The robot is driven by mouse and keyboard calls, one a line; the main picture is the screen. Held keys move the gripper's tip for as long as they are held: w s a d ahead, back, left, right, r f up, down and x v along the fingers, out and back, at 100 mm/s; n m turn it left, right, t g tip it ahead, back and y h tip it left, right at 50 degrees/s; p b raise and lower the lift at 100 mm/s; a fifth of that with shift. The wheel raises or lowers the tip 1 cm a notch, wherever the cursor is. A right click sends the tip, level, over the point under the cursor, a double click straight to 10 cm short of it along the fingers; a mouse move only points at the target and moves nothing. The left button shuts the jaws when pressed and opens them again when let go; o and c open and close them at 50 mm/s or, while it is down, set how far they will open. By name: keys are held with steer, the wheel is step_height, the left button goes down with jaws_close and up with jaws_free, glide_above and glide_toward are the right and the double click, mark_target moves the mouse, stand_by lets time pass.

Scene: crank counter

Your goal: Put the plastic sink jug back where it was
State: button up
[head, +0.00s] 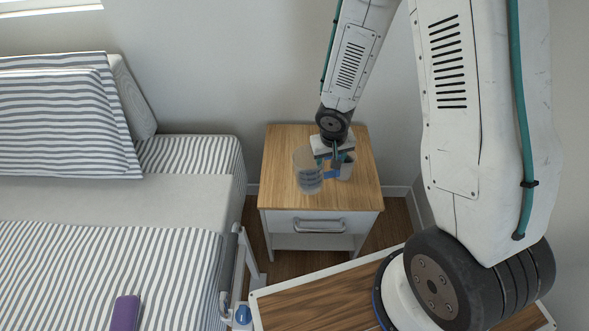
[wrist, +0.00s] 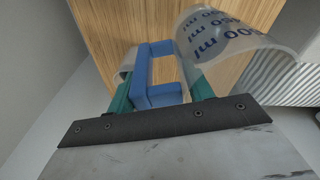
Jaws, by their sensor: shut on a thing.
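The plastic sink jug (head: 308,172) is clear with a blue handle, and stands roughly upright over the nightstand top. My gripper (head: 332,166) is on its right side, shut on the blue handle. In the wrist view the jug (wrist: 222,38) shows blue millilitre marks at the upper right, and the blue handle lies between the teal fingers of my gripper (wrist: 160,88). I cannot tell whether the jug's base touches the wood. The wooden-topped nightstand (head: 283,150) is white with one drawer.
A small pale cup (head: 346,169) stands close to the right of my gripper, partly hidden by it. A bed with striped bedding (head: 190,155) is on the left, with a purple object (head: 125,313) on it. The nightstand's back left is clear.

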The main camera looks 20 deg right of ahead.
steer(key=shift+s+a+f+m, duration=1)
steer(key=shift+s+a+m, duration=0.1)
steer(key=shift+s+m, duration=2.55)
steer(key=w+f, duration=0.2)
steer(key=w, duration=0.6)
steer(key=w+f, duration=0.3)
steer(key=w, duration=0.4)
steer(key=shift+w, duration=0.4)
steer(key=shift+d+f, duration=0.1)
steer(key=o, duration=1.4)
